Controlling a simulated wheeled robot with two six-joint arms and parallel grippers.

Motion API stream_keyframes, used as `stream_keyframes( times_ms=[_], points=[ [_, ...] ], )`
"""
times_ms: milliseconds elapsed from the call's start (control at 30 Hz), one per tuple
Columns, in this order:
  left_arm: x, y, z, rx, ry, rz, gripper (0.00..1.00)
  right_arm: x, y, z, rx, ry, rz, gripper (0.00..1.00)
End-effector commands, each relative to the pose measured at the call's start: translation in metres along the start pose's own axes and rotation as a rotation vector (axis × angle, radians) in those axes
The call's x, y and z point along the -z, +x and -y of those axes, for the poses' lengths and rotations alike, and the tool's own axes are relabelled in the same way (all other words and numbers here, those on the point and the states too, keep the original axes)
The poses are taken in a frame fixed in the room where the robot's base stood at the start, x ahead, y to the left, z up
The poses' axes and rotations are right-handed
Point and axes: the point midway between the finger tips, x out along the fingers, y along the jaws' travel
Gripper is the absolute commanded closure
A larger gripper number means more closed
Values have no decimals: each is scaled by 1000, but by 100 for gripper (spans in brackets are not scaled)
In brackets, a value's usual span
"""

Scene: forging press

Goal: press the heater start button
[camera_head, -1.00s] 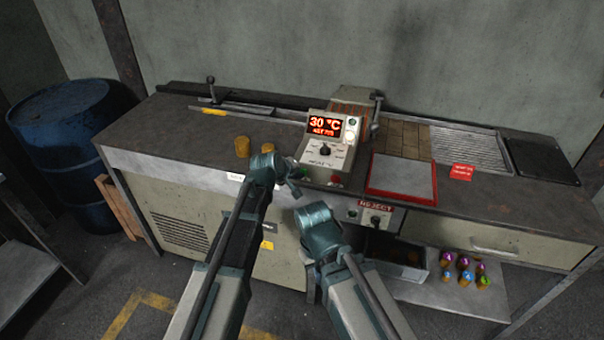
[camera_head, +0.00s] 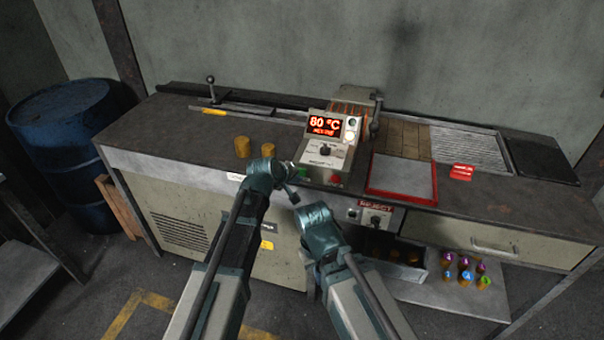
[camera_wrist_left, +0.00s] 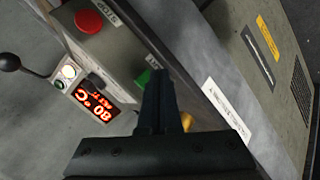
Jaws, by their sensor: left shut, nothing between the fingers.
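The heater control box (camera_head: 327,158) stands at the front of the bench, with a red display (camera_head: 325,125) reading 80 °C. Its green button (camera_head: 304,172) is at the lower left of the front, and the red stop button (camera_head: 336,180) is to its right. In the left wrist view the green button (camera_wrist_left: 143,78) is partly covered by my left gripper (camera_wrist_left: 160,76), and the red button (camera_wrist_left: 89,21) is clear. My left gripper (camera_head: 293,193) is shut and empty, just left of the green button; contact cannot be told. My right gripper is hidden by its arm.
Two brass-coloured billets (camera_head: 242,147) stand on the bench left of the box. A red-edged tray (camera_head: 402,178) lies to the right. Below are the reject panel (camera_head: 375,212) and several marked pieces on a shelf (camera_head: 440,294).

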Motion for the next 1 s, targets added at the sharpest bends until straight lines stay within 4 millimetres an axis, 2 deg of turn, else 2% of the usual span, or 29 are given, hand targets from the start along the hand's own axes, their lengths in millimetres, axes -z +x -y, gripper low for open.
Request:
stream_keyframes(
  times_ms=[500,1000],
  points=[
    [-24,-32,24,0,0,0,100,0,0,0,0,0,0,100],
    [-24,-32,24,0,0,0,100,0,0,0,0,0,0,100]
  ],
)
